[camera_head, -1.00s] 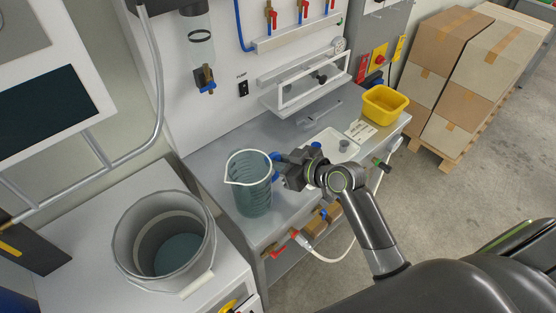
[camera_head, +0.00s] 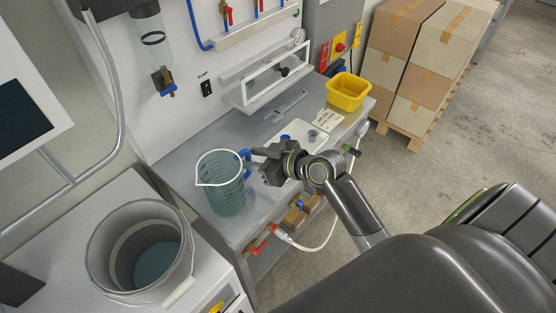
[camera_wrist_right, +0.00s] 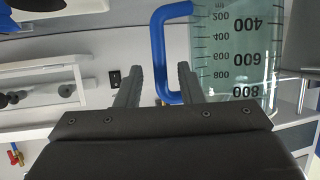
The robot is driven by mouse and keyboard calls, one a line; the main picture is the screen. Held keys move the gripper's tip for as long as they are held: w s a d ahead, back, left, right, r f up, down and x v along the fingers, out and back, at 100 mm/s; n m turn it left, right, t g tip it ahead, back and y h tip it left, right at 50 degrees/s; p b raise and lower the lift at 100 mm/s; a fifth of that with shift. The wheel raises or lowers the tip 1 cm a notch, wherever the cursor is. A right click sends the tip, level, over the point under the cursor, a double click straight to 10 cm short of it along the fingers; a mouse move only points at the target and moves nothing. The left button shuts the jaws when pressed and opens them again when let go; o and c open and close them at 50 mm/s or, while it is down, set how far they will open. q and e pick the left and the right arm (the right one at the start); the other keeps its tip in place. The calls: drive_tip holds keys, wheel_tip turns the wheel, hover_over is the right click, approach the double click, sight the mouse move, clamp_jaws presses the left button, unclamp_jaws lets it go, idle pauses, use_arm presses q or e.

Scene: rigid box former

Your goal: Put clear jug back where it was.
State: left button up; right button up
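The clear jug (camera_head: 222,190) is a teal-tinted measuring jug with a white rim and a blue handle. It stands upright on the grey bench (camera_head: 187,172), near its left end. In the right wrist view the jug (camera_wrist_right: 240,45) shows black volume marks, and its blue handle (camera_wrist_right: 158,50) appears between the fingers. My right gripper (camera_head: 256,161) is at the handle side of the jug. Its fingers (camera_wrist_right: 158,85) are apart, with visible gaps to the handle; I cannot tell how deep the handle sits between them. My left gripper is not in view.
A large grey pot (camera_head: 102,255) with liquid stands on the white surface at left. A white tray (camera_head: 300,132) and a yellow bin (camera_head: 348,92) are farther right on the bench. Valves and a white hose (camera_head: 315,246) run along the front edge. Boxes (camera_head: 405,75) stand on a pallet behind.

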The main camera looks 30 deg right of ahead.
drive_tip(key=v, duration=0.9)
drive_tip(key=shift+s+d+b, duration=0.2)
drive_tip(key=shift+s+b, duration=0.15)
drive_tip(key=shift+b, duration=0.05)
drive_tip(key=shift+r, duration=0.1)
